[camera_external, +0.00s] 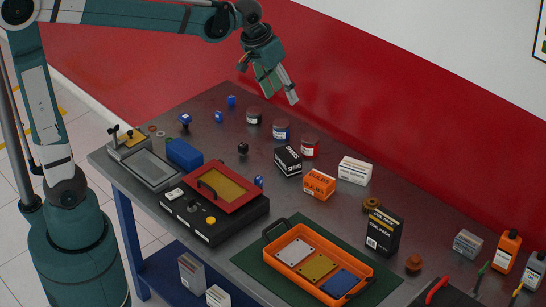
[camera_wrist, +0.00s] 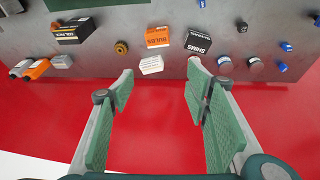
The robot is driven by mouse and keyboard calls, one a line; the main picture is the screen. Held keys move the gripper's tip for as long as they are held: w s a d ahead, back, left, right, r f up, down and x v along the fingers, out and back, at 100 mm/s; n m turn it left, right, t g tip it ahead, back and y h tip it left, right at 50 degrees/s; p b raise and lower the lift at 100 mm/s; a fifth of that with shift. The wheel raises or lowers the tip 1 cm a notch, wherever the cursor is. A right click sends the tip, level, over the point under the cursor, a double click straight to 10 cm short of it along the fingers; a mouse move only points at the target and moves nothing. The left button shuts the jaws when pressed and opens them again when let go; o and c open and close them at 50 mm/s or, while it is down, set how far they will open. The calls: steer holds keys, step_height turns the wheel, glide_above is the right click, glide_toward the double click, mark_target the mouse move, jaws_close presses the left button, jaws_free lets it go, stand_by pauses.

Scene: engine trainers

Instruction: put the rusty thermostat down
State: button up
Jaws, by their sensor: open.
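My gripper (camera_external: 281,94) is open and empty, raised above the far edge of the bench. In the wrist view, nothing is between the fingers of my gripper (camera_wrist: 160,70). A small rusty brown round part (camera_external: 371,204) stands on the bench behind the black coil pack box; it also shows in the wrist view (camera_wrist: 121,47). A second rust-orange part (camera_external: 413,263) sits to the right of that box. I cannot tell which of the two is the thermostat. My gripper is well away from both and touches neither.
The bench (camera_external: 330,215) holds a black box (camera_external: 384,233), an orange bulbs box (camera_external: 319,184), a shims box (camera_external: 288,160), a white box (camera_external: 355,170), several jars and small blue parts. An orange tray (camera_external: 273,257) lies on a green mat. A red wall stands behind.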

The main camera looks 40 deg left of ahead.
steer(key=s+a+f+t, duration=0.1)
steer(key=s+a+f, duration=0.2)
steer(key=s+a, duration=0.8)
steer(key=s+a+f+t+y, duration=0.1)
steer(key=s+a+f+t, duration=0.1)
steer(key=s+a, duration=1)
steer(key=shift+f+n, duration=0.4)
steer(key=shift+f, duration=0.25)
